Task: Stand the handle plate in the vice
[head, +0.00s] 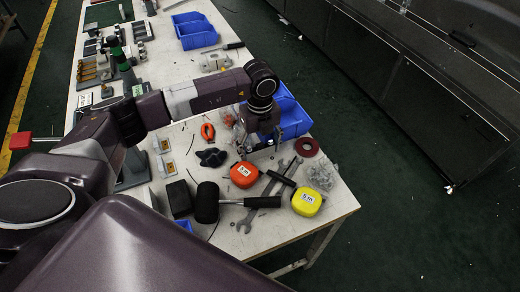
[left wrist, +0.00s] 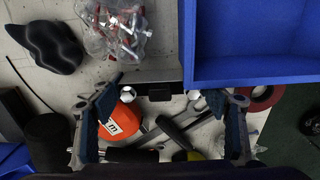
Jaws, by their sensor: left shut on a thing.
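My left gripper (head: 262,150) is over the near right part of the bench, beside the blue bins. In the left wrist view its two fingers (left wrist: 158,92) stand wide apart on a thin grey plate (left wrist: 140,76) with a small black block at its middle, which looks like the handle plate. The plate is seen nearly edge-on; its lower part is hard to make out. A grey metal fixture (head: 133,180) stands partly hidden behind my left arm; I cannot tell if it is the vice. A pale clamp-like piece (head: 213,61) lies farther back. My right gripper is not in view.
Near the gripper are an orange tape measure (head: 244,174), a yellow one (head: 306,201), spanners (head: 262,203), a black mallet (head: 207,203), a red tape ring (head: 307,147) and a blue bin (head: 294,121). Another blue bin (head: 195,32) stands farther back. The bench ends at the right.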

